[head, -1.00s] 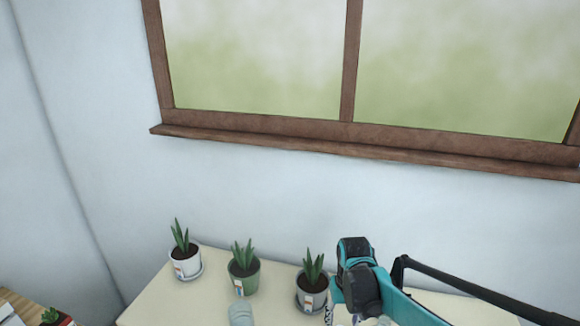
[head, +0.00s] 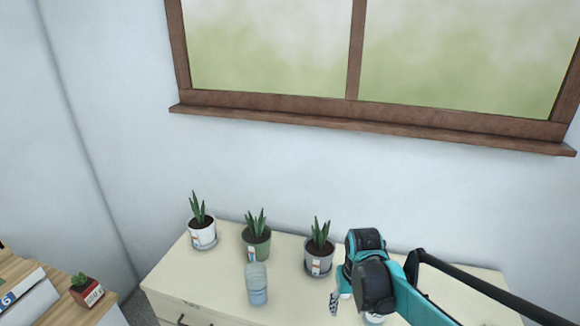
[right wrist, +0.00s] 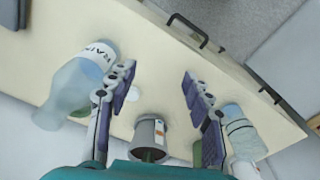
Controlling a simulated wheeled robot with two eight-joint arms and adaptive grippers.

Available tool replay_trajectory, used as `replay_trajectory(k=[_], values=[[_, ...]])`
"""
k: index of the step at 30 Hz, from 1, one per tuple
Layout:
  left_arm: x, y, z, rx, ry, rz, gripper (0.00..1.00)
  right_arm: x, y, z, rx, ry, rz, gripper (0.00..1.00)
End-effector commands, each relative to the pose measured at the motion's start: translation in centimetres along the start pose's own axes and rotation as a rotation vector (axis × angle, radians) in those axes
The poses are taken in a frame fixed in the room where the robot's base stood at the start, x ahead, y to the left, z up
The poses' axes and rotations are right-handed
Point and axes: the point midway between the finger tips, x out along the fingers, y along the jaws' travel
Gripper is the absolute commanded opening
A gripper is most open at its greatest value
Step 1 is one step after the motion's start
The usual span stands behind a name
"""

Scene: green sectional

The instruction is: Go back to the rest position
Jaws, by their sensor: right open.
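My right gripper (head: 336,302) comes in from the right in the head view, above the cream dresser top. In the right wrist view its two fingers (right wrist: 158,82) stand wide apart with nothing between them in their grip. A clear bottle with a white label (right wrist: 80,82) lies left of the fingers in that view, apart from or just beside the left finger; I cannot tell which. A grey pot (right wrist: 150,130) shows beyond and between the fingers. My left gripper is out of view.
The cream dresser (head: 205,282) holds a white potted plant (head: 202,238), a green one (head: 257,248), a grey one (head: 319,262) and a bluish bottle (head: 257,290). A wooden shelf (head: 30,275) with a small red-potted plant (head: 87,291) stands left. The window (head: 270,45) is behind.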

Motion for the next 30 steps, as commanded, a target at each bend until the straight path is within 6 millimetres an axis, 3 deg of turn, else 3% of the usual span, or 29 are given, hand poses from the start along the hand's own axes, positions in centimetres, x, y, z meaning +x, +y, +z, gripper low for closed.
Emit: replay_trajectory(k=[8, 16, 22, 30], values=[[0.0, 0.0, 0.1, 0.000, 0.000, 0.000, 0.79, -2.8, 0.5, 2.9, 0.014, 0.109, 0.002, 0.51], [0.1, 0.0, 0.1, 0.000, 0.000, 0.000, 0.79, -5.6, 1.3, 8.4, 0.039, 0.312, 0.010, 0.51], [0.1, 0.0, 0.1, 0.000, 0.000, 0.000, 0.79, -5.9, 1.6, 11.9, 0.055, 0.460, 0.017, 0.51], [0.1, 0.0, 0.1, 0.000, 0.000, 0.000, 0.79, -5.7, 1.8, 13.4, 0.064, 0.540, 0.022, 0.51]])
